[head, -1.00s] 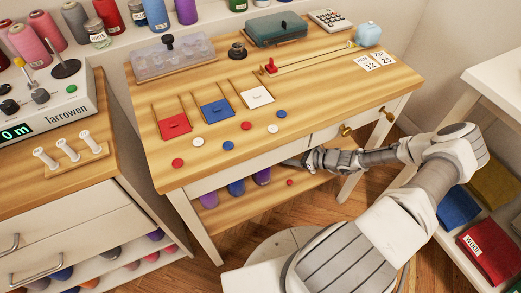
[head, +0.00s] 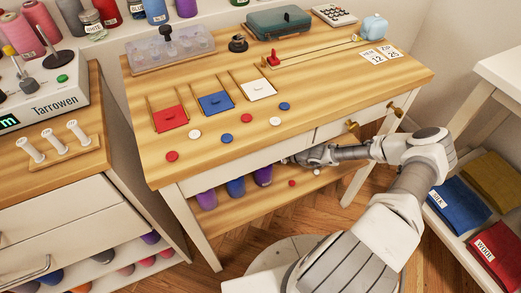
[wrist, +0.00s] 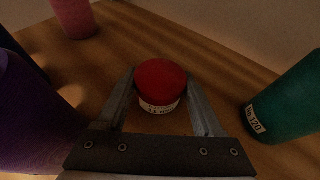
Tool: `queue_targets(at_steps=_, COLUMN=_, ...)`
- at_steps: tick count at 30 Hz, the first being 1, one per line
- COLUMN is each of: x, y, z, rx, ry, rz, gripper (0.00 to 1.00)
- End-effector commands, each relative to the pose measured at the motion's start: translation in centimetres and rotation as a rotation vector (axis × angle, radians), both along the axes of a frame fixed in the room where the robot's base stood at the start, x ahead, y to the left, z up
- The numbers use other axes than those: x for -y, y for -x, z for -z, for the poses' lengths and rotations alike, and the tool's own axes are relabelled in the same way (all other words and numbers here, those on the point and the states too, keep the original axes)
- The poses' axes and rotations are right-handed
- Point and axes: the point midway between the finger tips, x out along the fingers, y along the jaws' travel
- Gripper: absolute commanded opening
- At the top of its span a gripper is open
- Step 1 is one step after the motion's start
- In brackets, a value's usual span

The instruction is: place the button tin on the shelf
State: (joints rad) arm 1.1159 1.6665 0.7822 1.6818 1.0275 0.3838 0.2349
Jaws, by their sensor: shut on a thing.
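In the wrist view, a round red-topped tin (wrist: 161,80) with a white label band sits between the fingers of my gripper (wrist: 160,92). The gripper is shut on it. In the head view, my forearm reaches under the sewing table's top, and the fingertips and tin are hidden there. The table's wooden lower shelf (head: 235,215) shows below, with purple and blue spools (head: 235,187) on it. A white wall shelf (head: 215,22) carries spools and jars behind the table.
In the wrist view, a purple spool (wrist: 30,115) stands close at left, a green labelled cone (wrist: 287,100) at right and a pink spool (wrist: 73,18) behind. The tabletop (head: 330,90) overhangs my arm. A white fabric rack (head: 490,85) stands at right.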

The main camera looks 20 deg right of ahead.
Motion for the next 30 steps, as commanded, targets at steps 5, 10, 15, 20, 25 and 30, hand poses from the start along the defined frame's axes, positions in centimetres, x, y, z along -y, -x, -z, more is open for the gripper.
queue_targets(at_steps=5, x=0.0, y=0.0, z=-0.2, rx=0.001, ry=0.000, rz=0.000, gripper=0.00)
queue_targets(at_steps=10, x=0.1, y=0.0, z=0.2, rx=0.001, ry=0.001, rz=0.001, gripper=0.78)
queue_targets(at_steps=15, x=0.1, y=0.0, z=0.2, rx=0.001, ry=0.001, rz=0.000, gripper=0.99)
queue_targets(at_steps=20, x=0.0, y=0.0, z=0.2, rx=0.001, ry=0.001, rz=0.000, gripper=0.99)
queue_targets(at_steps=25, x=0.2, y=0.1, z=-0.4, rx=0.000, ry=0.001, rz=0.000, gripper=0.99)
queue_targets(at_steps=30, x=2.2, y=1.9, z=-1.7, rx=0.001, ry=0.004, rz=0.002, gripper=0.99)
